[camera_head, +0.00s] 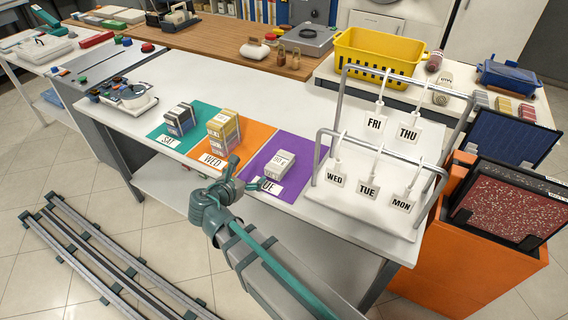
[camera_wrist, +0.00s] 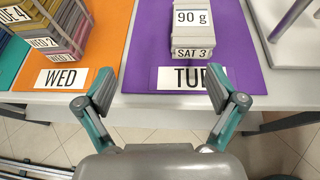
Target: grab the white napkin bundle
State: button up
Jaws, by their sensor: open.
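A small white-grey bundle (camera_head: 280,164), probably the white napkin bundle, lies on the purple mat (camera_head: 290,146) at the front of the white table. In the wrist view the bundle (camera_wrist: 197,32) shows a "90 g" label on top and a "SAT 3" label on its near end. My gripper (camera_head: 240,178) is open and empty, near the table's front edge by the purple mat. In the wrist view its fingers (camera_wrist: 160,92) are spread on the near side of the bundle, apart from it. The right finger partly covers the "TUE" card (camera_wrist: 185,78).
Stacked bundles stand on the orange mat (camera_head: 246,136) and the teal mat (camera_head: 165,135) to the left. A metal tag rack (camera_head: 333,155) with day tags stands close on the right. A yellow basket (camera_head: 375,62) is behind.

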jog(key=h, duration=0.2)
send_near(276, 166)
jog(key=shift+w+d+f+m, duration=0.15)
jog(key=shift+w+d, duration=0.2)
jog(key=shift+w, duration=0.2)
jog(key=shift+w+d+r+m, duration=0.15)
jog(key=shift+w+d, duration=0.2)
jog(key=shift+w, duration=0.2)
jog(key=x, duration=0.2)
jog(key=p+x, duration=0.1)
jog(key=x, duration=0.1)
jog(key=shift+w+d+f, duration=0.1)
jog(key=shift+w+f, duration=0.05)
jog(key=shift+f, duration=0.15)
jog(key=shift+p+x, duration=0.7)
jog(key=shift+x, duration=2.25)
jog(key=shift+f+g, duration=0.2)
jog(key=shift+g, duration=0.1)
jog(key=c, duration=1.2)
